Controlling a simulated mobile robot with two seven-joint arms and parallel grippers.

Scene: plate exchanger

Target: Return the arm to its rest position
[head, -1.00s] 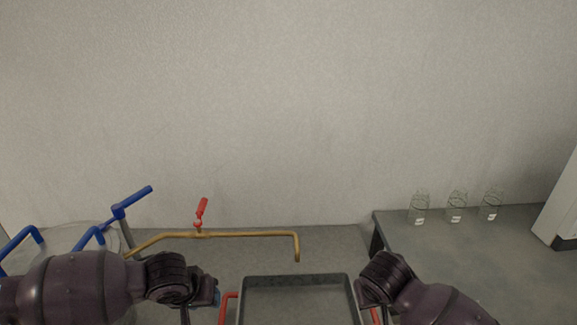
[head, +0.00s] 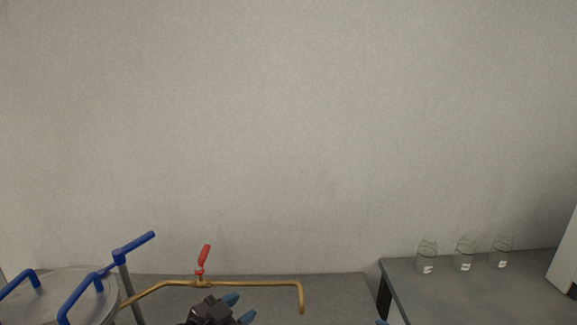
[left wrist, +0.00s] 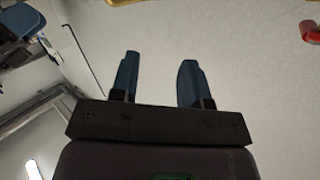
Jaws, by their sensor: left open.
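My left gripper (head: 240,308) is at the bottom of the head view, just below the brass pipe, with its blue fingers apart. In the left wrist view the two blue fingers (left wrist: 158,80) stand apart with nothing between them. Only a small blue tip at the bottom edge of the head view, left of the right-hand table, may belong to my right gripper; its state cannot be seen. The rest of both arms is out of the head view.
A brass pipe (head: 250,284) with a red valve handle (head: 204,256) runs along the back. A metal pot (head: 88,290) with blue handles stands at left. Several glass jars (head: 465,254) stand on the grey table (head: 450,295) at right. The wall behind is bare.

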